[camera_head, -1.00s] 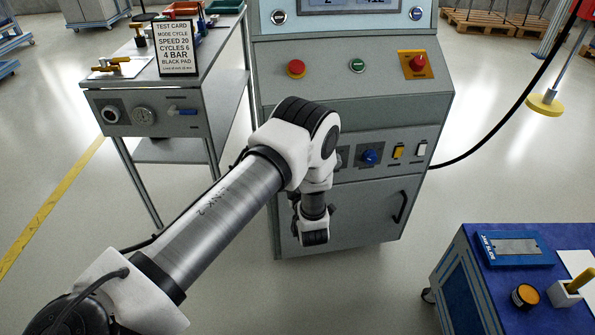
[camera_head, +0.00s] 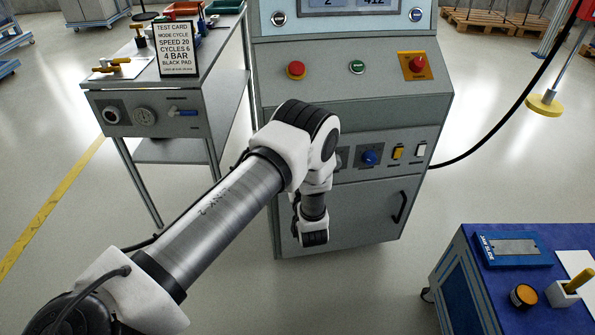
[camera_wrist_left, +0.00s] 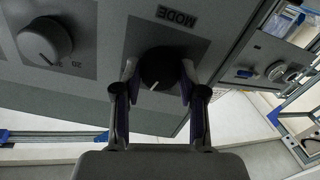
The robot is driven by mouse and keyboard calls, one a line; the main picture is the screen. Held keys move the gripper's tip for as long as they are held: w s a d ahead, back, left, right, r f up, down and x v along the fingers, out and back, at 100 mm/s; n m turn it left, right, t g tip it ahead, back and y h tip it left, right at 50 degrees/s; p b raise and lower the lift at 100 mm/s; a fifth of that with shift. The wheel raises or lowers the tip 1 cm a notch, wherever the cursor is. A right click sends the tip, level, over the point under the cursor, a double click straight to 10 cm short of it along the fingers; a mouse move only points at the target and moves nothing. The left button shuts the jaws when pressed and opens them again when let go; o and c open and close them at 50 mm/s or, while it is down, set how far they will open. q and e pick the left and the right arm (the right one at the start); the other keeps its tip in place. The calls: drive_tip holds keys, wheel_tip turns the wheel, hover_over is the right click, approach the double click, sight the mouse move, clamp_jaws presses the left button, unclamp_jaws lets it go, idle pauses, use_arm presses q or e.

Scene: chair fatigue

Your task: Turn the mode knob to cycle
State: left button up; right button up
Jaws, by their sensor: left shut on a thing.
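The black mode knob (camera_wrist_left: 160,68) shows in the left wrist view, under the upside-down label MODE (camera_wrist_left: 177,16). A white pointer line on it slants toward the lower left of that picture. My left gripper (camera_wrist_left: 160,84) has one finger on each side of the knob and is shut on it. In the head view my left arm hides the knob and the gripper's fingertips. The grey machine (camera_head: 355,210) carries the knob on its lower front panel. The test card (camera_head: 178,47) on the side bench reads MODE CYCLE. My right gripper is not in view.
A second knob (camera_wrist_left: 44,42) with a scale marked 20 sits beside the mode knob. A blue knob (camera_head: 370,157), a yellow switch (camera_head: 398,152) and a white switch (camera_head: 420,150) are right of my arm. A blue table (camera_head: 463,285) stands front right.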

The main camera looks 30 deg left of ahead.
use_arm(q)
drive_tip(key=m, duration=0.8)
drive_tip(key=shift+m+p, duration=0.4)
drive_tip(key=o, duration=1.1)
drive_tip(key=shift+o, duration=0.2)
drive_tip(key=v, duration=1.2)
